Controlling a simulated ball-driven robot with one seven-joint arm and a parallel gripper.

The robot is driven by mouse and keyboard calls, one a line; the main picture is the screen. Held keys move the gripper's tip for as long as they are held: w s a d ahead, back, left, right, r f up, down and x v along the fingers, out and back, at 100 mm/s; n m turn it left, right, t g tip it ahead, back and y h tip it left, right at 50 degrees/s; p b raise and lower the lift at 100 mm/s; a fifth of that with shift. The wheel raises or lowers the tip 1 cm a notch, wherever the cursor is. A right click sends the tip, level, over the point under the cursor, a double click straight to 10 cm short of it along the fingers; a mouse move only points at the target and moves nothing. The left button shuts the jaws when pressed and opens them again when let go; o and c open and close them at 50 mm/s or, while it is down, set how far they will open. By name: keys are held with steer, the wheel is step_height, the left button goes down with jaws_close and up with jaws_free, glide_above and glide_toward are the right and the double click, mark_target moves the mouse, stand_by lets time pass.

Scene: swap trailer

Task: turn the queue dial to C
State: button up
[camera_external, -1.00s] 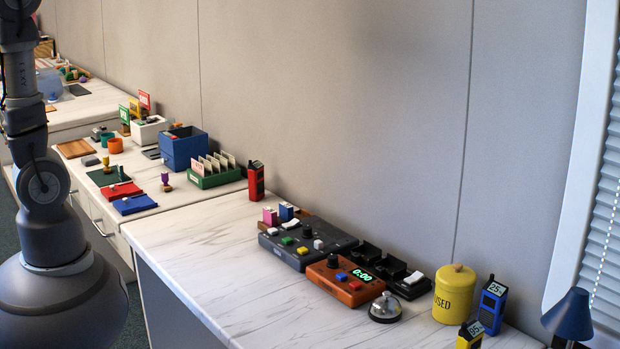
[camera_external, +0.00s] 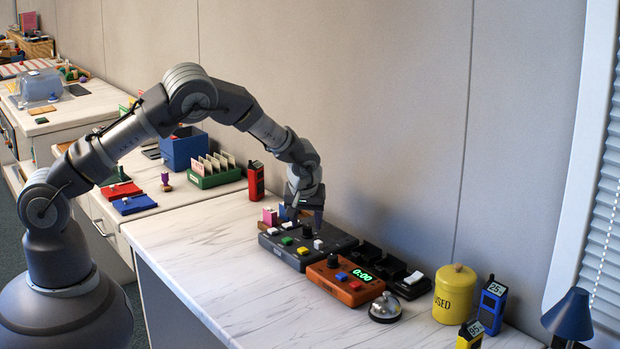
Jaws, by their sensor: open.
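A dark grey control box (camera_external: 274,243) lies on the white marbled counter near the wall. An orange box (camera_external: 346,285) with a black knob (camera_external: 333,261) and a green 0:00 display sits just in front. No letter C is readable.
A bell (camera_external: 385,308), a yellow canister (camera_external: 455,294), blue (camera_external: 492,303) and yellow (camera_external: 470,335) handheld devices stand to the right. Black trays (camera_external: 388,267) lie behind the orange box. A red handheld device (camera_external: 256,179) stands at the left. The counter's front left is clear.

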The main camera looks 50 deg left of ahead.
steer(key=shift+b+x, duration=0.3)
steer(key=shift+x, duration=0.85)
jaws_close()
